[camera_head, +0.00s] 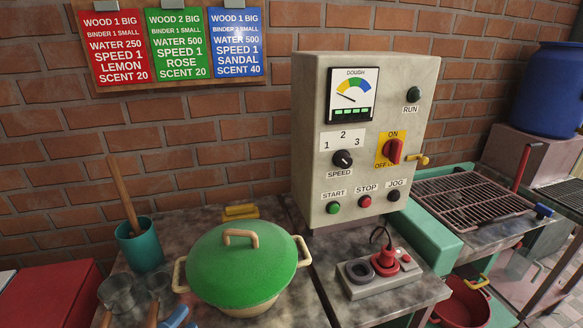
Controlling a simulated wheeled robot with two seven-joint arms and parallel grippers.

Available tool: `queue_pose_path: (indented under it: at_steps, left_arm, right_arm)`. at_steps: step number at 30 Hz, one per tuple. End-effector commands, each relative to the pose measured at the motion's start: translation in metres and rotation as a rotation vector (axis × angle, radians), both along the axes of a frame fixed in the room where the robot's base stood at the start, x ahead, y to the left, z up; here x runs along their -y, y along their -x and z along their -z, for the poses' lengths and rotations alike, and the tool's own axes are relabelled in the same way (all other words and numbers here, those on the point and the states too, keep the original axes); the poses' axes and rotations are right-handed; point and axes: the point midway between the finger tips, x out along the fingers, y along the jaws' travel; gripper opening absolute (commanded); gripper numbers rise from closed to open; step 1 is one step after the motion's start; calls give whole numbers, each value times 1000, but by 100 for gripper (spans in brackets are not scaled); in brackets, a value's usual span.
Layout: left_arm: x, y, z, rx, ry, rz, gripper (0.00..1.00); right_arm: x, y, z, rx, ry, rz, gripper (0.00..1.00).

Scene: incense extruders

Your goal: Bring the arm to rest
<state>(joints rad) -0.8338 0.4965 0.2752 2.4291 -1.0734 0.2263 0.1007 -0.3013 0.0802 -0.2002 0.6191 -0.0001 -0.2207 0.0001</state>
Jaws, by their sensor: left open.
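Neither of my grippers nor my arms can be made out in the head view. A green-lidded pot (240,265) with a tan lid handle and tan side handles stands on the bench at the front middle, its lid on. A grey control box (360,130) stands behind it to the right, with a dough dial, a speed knob and a red switch (393,151) on a yellow plate. A small blue part (176,317) is cut off by the bottom edge; I cannot tell what it belongs to.
A teal cup (140,247) with a wooden stick and metal scoops (117,292) stand left of the pot. A grey block (380,275) with a red fitting sits at the right. Beyond are a wire rack (465,200), a red bucket (465,303) and a blue barrel (550,90).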

Motion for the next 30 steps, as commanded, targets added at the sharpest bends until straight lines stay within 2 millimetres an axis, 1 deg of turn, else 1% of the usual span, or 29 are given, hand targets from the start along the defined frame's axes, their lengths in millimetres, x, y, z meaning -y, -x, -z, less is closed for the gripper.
queue_pose_path:
  at_steps: [6, 8, 11, 14, 16, 19, 20, 21, 23, 24, 26, 27, 29, 30]
  left_arm:
    - [-31, -14, -6, -17, 172, -193, 49]
    - [-42, -18, -4, -32, 230, -257, 49]
    - [-62, -22, 3, -73, 344, -384, 49]
    - [-84, -22, 21, -148, 481, -536, 49]
    - [-97, -19, 40, -227, 582, -648, 49]
    - [-104, -8, 76, -376, 720, -801, 49]
    - [-104, -3, 88, -430, 759, -845, 49]
    - [-101, 3, 105, -506, 808, -898, 49]
    - [-92, 17, 129, -637, 871, -972, 49]
    - [-83, 26, 144, -726, 906, -1012, 49]
    - [-66, 42, 164, -867, 944, -1062, 49]
    - [-53, 53, 175, -963, 962, -1087, 49]
    - [-32, 70, 189, -1108, 978, -1114, 49]
    - [-17, 82, 196, -1205, 979, -1125, 49]
  right_arm:
    - [0, -1, 0, 2, 0, 0, 50]
    - [0, -2, 0, 4, -1, 0, 50]
    - [0, -3, 0, 6, -1, 0, 50]
    - [0, -3, 0, 6, -1, 0, 50]
    - [0, -3, 0, 6, -1, 0, 50]
    - [0, -3, 0, 5, -1, 0, 50]
    - [0, -2, 0, 5, -1, 0, 50]
    - [0, -2, 0, 5, -1, 0, 50]
    - [0, -2, 0, 5, -1, 0, 50]
    - [0, -2, 0, 5, -1, 0, 50]
    - [0, -2, 0, 4, -1, 1, 50]
    - [0, -2, 0, 4, -1, 1, 50]
    - [0, -2, 0, 4, -1, 1, 50]
    - [0, -2, 0, 4, -1, 1, 50]
